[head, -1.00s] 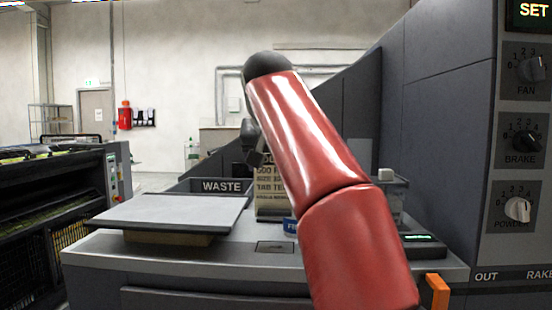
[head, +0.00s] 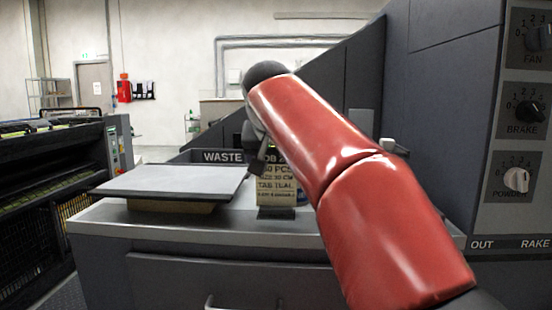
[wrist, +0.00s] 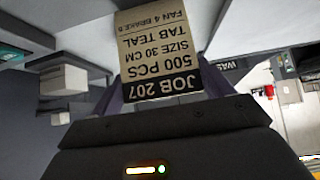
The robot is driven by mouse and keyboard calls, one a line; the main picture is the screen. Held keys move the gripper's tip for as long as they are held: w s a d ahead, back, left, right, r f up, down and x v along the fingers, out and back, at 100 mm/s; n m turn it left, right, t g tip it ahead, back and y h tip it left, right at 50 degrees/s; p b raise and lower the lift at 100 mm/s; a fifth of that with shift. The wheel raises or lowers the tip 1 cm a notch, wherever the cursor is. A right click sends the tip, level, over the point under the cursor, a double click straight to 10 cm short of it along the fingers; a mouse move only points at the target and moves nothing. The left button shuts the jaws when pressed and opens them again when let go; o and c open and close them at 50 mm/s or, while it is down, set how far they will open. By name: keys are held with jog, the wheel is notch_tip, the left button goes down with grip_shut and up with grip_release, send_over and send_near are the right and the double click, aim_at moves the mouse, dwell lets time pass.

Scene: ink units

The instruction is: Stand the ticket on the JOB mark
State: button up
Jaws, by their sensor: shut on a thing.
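The ticket (head: 274,187) is a cream card with a black band and dark print, "500 PCS, TAB TEAL". My gripper (head: 258,158) is shut on its upper part, partly hidden by my red arm. In the wrist view the ticket (wrist: 165,50) shows upside down between the fingers, reading "JOB 207". A small dark plate (head: 276,212), probably the JOB mark, lies on the grey counter just below the ticket's lower edge. Its lettering is not readable. I cannot tell whether the ticket touches it.
A blue-marked thing stands behind the ticket, mostly hidden. The control panel (head: 520,130) with knobs rises at right. The counter's front strip (head: 200,225) is clear.

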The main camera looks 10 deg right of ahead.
jog(key=shift+f+b, duration=0.5)
jog(key=shift+f, duration=0.05)
jog(key=o, duration=1.3)
jog(key=shift+o, duration=0.2)
